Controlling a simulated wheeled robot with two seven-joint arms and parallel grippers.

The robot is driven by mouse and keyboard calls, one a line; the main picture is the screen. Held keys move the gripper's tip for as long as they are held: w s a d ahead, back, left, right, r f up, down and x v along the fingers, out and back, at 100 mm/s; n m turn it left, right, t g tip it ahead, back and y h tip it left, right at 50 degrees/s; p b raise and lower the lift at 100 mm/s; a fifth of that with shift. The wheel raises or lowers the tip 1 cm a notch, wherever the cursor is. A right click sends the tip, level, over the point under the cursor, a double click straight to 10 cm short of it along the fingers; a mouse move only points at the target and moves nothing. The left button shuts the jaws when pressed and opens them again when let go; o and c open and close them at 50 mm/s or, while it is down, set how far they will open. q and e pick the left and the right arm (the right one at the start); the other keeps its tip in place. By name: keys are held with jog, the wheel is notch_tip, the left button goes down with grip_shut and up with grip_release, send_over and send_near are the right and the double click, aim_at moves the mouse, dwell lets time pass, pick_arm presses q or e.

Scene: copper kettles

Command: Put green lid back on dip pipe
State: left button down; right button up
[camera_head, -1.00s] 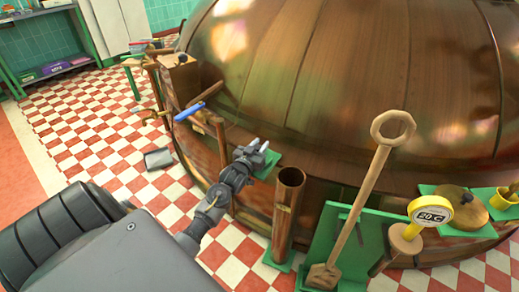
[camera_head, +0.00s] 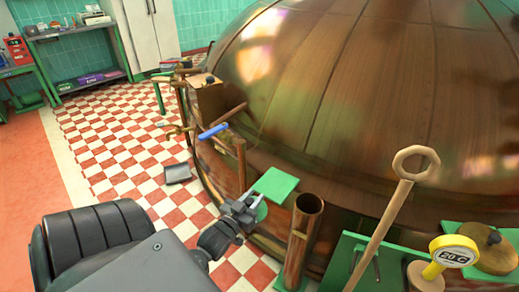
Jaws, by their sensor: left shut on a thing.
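My left gripper (camera_head: 250,203) is shut on a small green piece, the green lid (camera_head: 262,211), which is partly hidden by the fingers. It is held in front of the kettle rim, left of the dip pipe (camera_head: 303,232) and apart from it in the picture. The dip pipe is an upright copper tube with an open, dark top and no lid on it. My right gripper is not in view.
A flat green plate (camera_head: 275,185) lies on the rim of the large copper kettle (camera_head: 330,90). A wooden paddle (camera_head: 385,225) and a yellow 20 C gauge (camera_head: 453,252) stand to the right. A blue-handled bar (camera_head: 213,131) and a grey dustpan (camera_head: 178,173) are at left.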

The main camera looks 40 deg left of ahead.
pick_arm(q)
jog(key=shift+s, duration=0.25)
